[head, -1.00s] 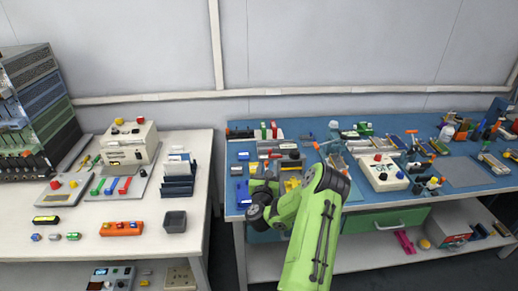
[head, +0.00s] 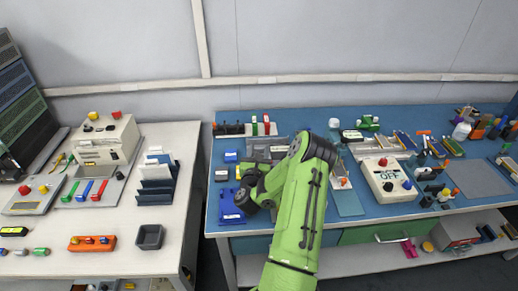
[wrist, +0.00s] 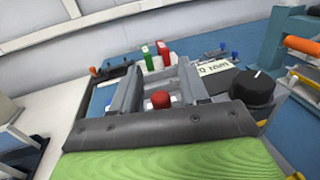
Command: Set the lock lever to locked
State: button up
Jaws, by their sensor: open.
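My gripper (head: 248,192) reaches over the left part of the blue bench, its jaws partly hidden by its own dark body in the head view. In the wrist view its two grey fingers (wrist: 160,90) stand apart, with a red round knob (wrist: 160,99) showing between them; I cannot tell whether they touch it. A green upright piece (wrist: 149,60) and a red upright piece (wrist: 164,56) stand beyond the fingers. They also show at the bench's back left in the head view, green (head: 254,125) and red (head: 266,124). I cannot tell which piece is the lock lever.
A black dial (wrist: 252,88) and a white label are close on the right in the wrist view. A blue tray (head: 231,207) lies by the bench's front left edge. A white box marked OFF (head: 388,180) stands right of my arm. Crowded tools fill the right side.

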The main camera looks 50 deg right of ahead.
jog(key=shift+c, duration=0.2)
grip_shut()
jog(key=shift+n+t+y+b, duration=0.35)
jog(key=shift+t+b, duration=0.25)
jog(key=shift+b, duration=1.25)
